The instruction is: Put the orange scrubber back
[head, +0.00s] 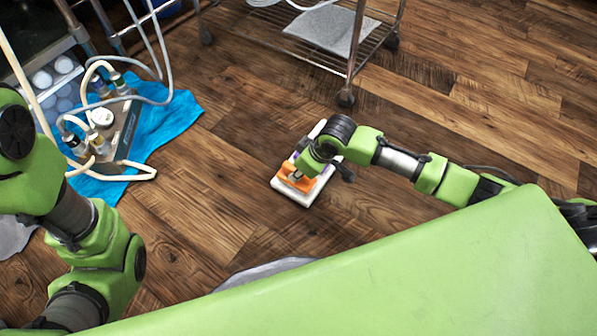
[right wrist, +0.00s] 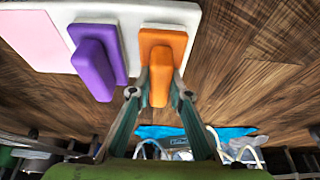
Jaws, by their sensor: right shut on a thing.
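The orange scrubber (right wrist: 165,48) is at the end of a white base board (right wrist: 140,14) on the wooden floor. My right gripper (right wrist: 160,88) has one finger on each side of its orange handle and is shut on it. A purple scrubber (right wrist: 93,62) stands beside it on the board. In the head view the orange scrubber (head: 294,179) shows at the near end of the white board (head: 307,199), partly hidden under my right gripper (head: 300,176). I cannot tell whether its base touches the board. My left arm is at the left edge; its gripper is out of view.
A wheeled wire rack (head: 335,45) stands behind the board. At left, a blue cloth (head: 175,122) lies under a device with hoses and bottles (head: 115,130). The floor to the right is clear.

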